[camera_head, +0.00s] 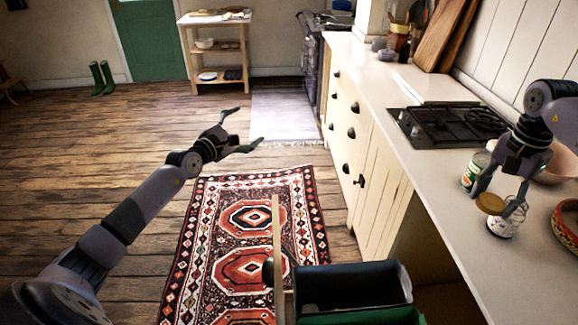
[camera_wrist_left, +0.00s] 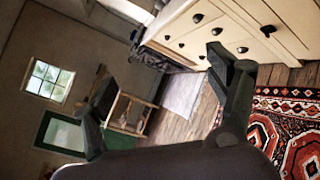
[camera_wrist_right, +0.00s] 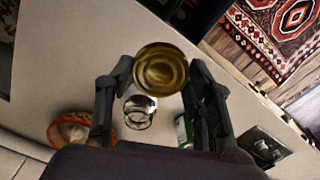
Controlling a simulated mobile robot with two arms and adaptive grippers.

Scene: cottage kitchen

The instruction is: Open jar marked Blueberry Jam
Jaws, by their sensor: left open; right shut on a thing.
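My right gripper (camera_head: 498,199) is shut on a gold lid (camera_head: 490,203), which also shows between its fingers in the right wrist view (camera_wrist_right: 161,70). My left gripper (camera_head: 247,128) is open and empty, held out over the floor far from the counter. Its spread fingers show in the left wrist view (camera_wrist_left: 160,75).
A pink bowl (camera_head: 560,165) and a patterned red bowl (camera_head: 567,225) are to the right. A black hob (camera_head: 455,124) lies further back. The counter's front part (camera_head: 470,262) is clear.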

